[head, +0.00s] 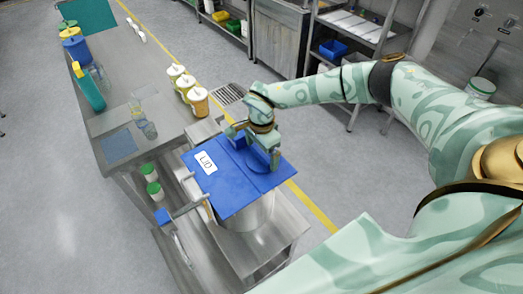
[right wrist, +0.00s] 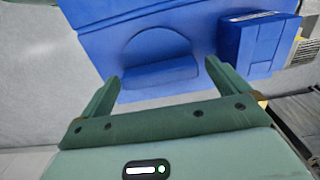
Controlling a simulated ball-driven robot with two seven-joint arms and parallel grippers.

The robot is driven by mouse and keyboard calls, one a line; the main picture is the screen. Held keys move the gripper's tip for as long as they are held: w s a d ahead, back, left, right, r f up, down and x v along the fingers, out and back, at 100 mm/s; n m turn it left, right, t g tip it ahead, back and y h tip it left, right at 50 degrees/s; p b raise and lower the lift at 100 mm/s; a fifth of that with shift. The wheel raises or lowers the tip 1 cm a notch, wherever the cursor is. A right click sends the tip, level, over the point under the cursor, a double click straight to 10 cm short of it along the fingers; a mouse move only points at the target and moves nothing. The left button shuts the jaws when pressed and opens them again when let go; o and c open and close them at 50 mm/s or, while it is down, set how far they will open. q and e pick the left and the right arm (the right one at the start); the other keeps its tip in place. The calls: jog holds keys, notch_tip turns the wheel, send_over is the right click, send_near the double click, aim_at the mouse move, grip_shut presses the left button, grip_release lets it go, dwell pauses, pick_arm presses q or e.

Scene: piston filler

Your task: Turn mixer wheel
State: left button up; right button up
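A blue lid (head: 223,186) with a white "LID" label covers a steel vessel (head: 247,217). A raised blue half-round piece (head: 257,158) stands on the lid; it shows in the right wrist view (right wrist: 155,52). I cannot tell whether this piece is the mixer wheel, and no other wheel shows clearly. My right gripper (head: 255,146) is above the lid beside the half-round piece. In the right wrist view its two fingers (right wrist: 161,84) are spread apart with nothing between them, facing the half-round piece. My left gripper is not in view.
A blue box-like block (right wrist: 247,45) is right of the half-round piece. A lever with a blue knob (head: 162,216) sticks out at the machine's left. Shelving (head: 350,45) stands behind; floor is free between.

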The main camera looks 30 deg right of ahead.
aim_at(261, 152)
jog(key=shift+r, duration=0.1)
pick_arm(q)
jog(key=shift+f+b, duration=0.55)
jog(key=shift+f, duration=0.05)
pick_arm(e)
notch_tip(261, 152, up, 16)
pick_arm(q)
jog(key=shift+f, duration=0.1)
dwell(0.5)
